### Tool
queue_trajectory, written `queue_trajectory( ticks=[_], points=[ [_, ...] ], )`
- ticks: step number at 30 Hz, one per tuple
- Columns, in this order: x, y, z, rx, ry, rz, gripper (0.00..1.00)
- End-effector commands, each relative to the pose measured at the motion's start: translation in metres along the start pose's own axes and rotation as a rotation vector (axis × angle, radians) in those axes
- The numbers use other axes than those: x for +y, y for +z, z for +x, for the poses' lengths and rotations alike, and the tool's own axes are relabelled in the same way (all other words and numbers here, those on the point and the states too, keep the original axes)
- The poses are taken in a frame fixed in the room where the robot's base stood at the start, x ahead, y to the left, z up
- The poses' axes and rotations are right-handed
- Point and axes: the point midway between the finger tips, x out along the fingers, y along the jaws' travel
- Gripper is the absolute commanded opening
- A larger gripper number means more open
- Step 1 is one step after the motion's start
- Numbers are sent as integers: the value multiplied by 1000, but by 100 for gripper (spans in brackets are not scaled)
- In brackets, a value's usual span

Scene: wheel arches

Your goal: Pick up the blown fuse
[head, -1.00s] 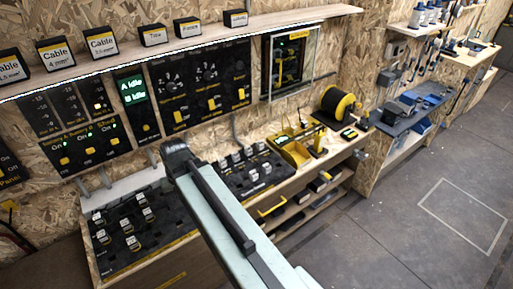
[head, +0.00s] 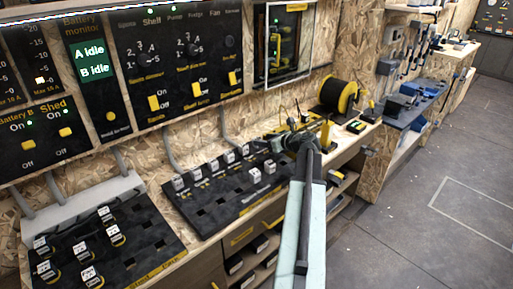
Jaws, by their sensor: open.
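I cannot make out which thing is the blown fuse. A framed wall box (head: 284,45) at top centre holds small yellow and lit parts, too small to tell apart. My arm reaches up from the bottom centre over the bench. My gripper (head: 268,141) is at its far end, seen small, pointing left by the yellow tray, below the wall box. It is open, and I see nothing held in it. My arm and gripper hide part of the tray and the bench behind them.
A black board (head: 215,203) with several white-topped plug-in blocks lies left of my arm. Another such board (head: 135,235) lies at lower left. A cable reel (head: 338,95) stands right of my gripper. A switch panel (head: 180,60) covers the wall. Floor (head: 400,225) at right is clear.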

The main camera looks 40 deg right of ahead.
Motion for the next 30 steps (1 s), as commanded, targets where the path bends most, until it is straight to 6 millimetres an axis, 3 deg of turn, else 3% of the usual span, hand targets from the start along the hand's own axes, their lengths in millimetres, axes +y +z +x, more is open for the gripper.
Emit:
queue_trajectory(
  ticks=[2,8,16,23,29,30],
  points=[
    [-3,-3,11,1,-2,0,56],
    [-8,-3,16,1,-9,3,56],
    [-15,-4,58,2,-11,2,56],
    [-14,-2,59,2,-13,3,56],
    [-14,-2,59,2,-13,3,1],
    [-14,-2,59,2,-13,3,0]
  ],
)
